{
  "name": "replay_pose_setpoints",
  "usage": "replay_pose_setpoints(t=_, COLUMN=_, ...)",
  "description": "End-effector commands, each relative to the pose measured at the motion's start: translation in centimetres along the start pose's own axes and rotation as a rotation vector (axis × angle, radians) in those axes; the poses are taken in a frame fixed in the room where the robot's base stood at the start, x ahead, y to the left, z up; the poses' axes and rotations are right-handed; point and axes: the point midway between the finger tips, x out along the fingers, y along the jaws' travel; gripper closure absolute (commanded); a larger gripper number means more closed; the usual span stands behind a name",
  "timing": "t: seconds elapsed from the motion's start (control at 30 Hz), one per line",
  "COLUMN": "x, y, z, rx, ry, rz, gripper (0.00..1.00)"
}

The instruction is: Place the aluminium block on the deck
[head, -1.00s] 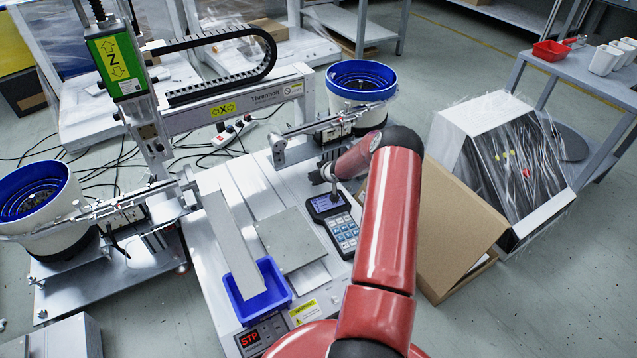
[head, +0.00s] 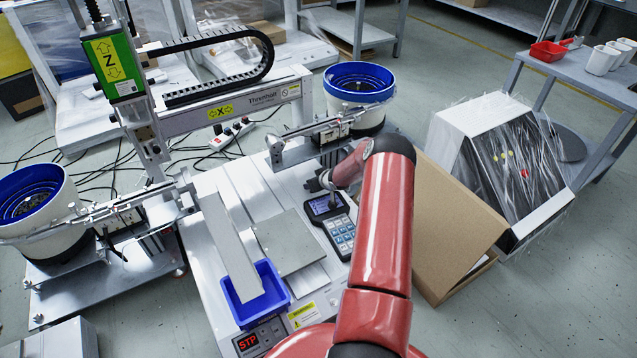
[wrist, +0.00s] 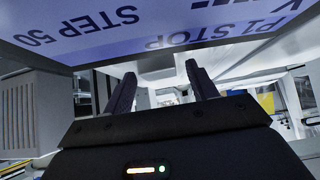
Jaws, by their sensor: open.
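The white machine deck (head: 203,262) fills the middle of the head view. A flat, square grey metal plate (head: 290,243) lies on it. A long, pale metal bar (head: 226,243) runs beside the plate, its near end over the blue bin. I cannot tell for sure which piece is the aluminium block. My gripper (head: 327,182) is low at the far end of the handheld pendant (head: 336,232), partly hidden by my arm. In the wrist view my gripper (wrist: 162,85) has its two dark fingers apart with nothing between them. The pendant's screen (wrist: 150,35) looms large and upside down above them.
A blue bin (head: 262,296) sits at the deck's front edge. Feeder bowls stand at the left (head: 38,205) and back (head: 358,90), with rails reaching inward. The gantry's green Z unit (head: 115,65) stands at the left. An open cardboard box (head: 450,225) is right of the deck.

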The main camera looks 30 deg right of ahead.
Motion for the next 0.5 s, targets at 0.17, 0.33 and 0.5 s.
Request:
replay_pose_setpoints(t=0.17, x=-2.2, y=0.0, z=-0.4, rx=-0.003, ry=0.000, rz=0.000, gripper=0.42)
replay_pose_setpoints(t=0.33, x=-5.9, y=0.1, z=-0.3, rx=-0.001, ry=0.000, rz=0.002, gripper=0.42)
replay_pose_setpoints(t=0.5, x=-9.3, y=0.1, z=-0.3, rx=0.000, ry=0.001, rz=0.002, gripper=0.42)
